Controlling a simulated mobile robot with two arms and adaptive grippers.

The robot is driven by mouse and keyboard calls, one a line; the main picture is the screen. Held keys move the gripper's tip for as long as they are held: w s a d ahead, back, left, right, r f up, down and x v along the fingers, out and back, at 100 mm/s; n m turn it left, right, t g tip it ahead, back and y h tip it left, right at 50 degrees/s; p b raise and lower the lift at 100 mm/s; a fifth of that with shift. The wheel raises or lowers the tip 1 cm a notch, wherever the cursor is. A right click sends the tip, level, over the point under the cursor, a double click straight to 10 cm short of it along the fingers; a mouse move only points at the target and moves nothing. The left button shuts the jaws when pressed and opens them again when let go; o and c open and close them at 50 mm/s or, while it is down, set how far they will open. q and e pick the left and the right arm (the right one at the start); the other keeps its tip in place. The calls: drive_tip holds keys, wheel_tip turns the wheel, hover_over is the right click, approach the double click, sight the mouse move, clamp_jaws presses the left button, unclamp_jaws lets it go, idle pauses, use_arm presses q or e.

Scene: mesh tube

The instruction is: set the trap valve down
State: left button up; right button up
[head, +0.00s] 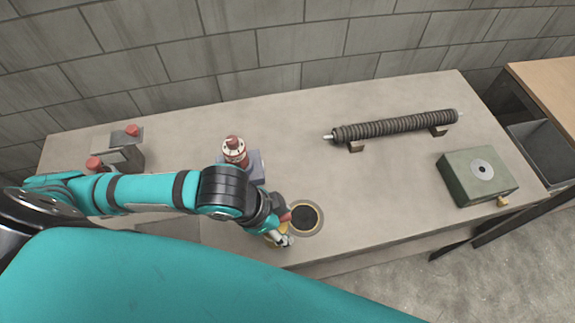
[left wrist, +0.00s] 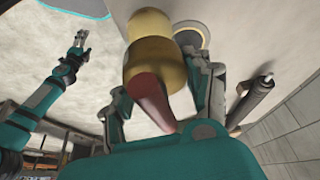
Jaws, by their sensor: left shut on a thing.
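The trap valve (left wrist: 152,62) is a brass body with a red tapered end. In the left wrist view it sits between the two fingers of my left gripper (left wrist: 163,88), which is shut on it. In the head view the gripper (head: 284,237) is near the front edge of the bench, just left of a round ringed dark opening (head: 305,217). There only a bit of the valve's brass (head: 272,237) shows beside the fingers. Whether it touches the bench is unclear. My right gripper (left wrist: 80,38) shows small in the left wrist view, away from the valve; its jaws are unclear.
On the grey bench (head: 290,120) a red and white dialled piece (head: 235,151) stands behind my left arm. A ribbed tube (head: 395,125) rests on two supports. A green box (head: 478,177) is at the right, and a grey block with red knobs (head: 122,150) at the left.

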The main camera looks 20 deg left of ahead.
use_arm(q)
drive_tip(key=shift+s+d+f+m+b, duration=0.15)
drive_tip(key=shift+s+f+m+b, duration=0.05)
drive_tip(key=shift+f+m+b, duration=0.1)
drive_tip(key=b, duration=0.1)
drive_tip(key=w+b, duration=0.1)
drive_tip(key=b, duration=0.1)
drive_tip(key=shift+w+a+f, duration=0.3)
drive_tip(key=w+a+f, duration=0.1)
drive_tip(key=w, duration=0.3)
drive_tip(key=w+a+f+p, duration=0.1)
drive_tip(key=w+a, duration=0.1)
drive_tip(key=w, duration=0.2)
drive_tip(key=w+a+f+p, duration=0.1)
drive_tip(key=w+a, duration=0.1)
drive_tip(key=w, duration=0.2)
drive_tip(key=shift+w+f, duration=0.15)
drive_tip(key=shift+f, duration=0.3)
use_arm(e)
drive_tip(key=s, duration=0.1)
drive_tip(key=s+f, duration=0.1)
drive_tip(key=shift+s+d+f, duration=0.15)
drive_tip(key=shift+s+f, duration=0.15)
use_arm(q)
drive_tip(key=shift+f, duration=0.1)
use_arm(e)
drive_tip(key=shift+d, duration=0.1)
